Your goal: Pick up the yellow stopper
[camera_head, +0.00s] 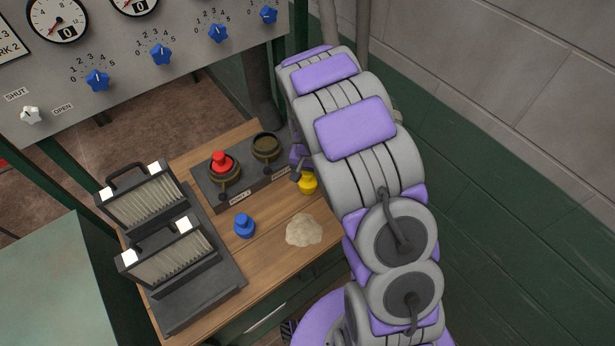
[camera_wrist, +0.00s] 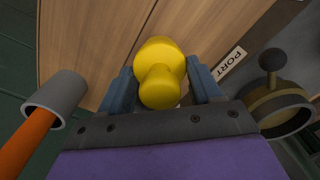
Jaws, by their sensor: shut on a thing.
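The yellow stopper (camera_head: 308,184) is at the right side of the wooden table, just below my gripper (camera_head: 298,172). In the wrist view the yellow stopper (camera_wrist: 160,72) sits between the two blue-grey fingers of my gripper (camera_wrist: 160,88). My gripper is shut on it. Whether the stopper touches the table is hard to tell. My arm covers part of the table's right side in the head view.
A port block (camera_head: 205,186) holds a red stopper (camera_head: 222,160) in one port; the other port (camera_head: 266,148) is open. A blue stopper (camera_head: 244,226), a beige lump (camera_head: 304,230) and a black filter rack (camera_head: 205,300) are on the table (camera_head: 272,262). An orange-handled tool (camera_wrist: 40,125) lies left in the wrist view.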

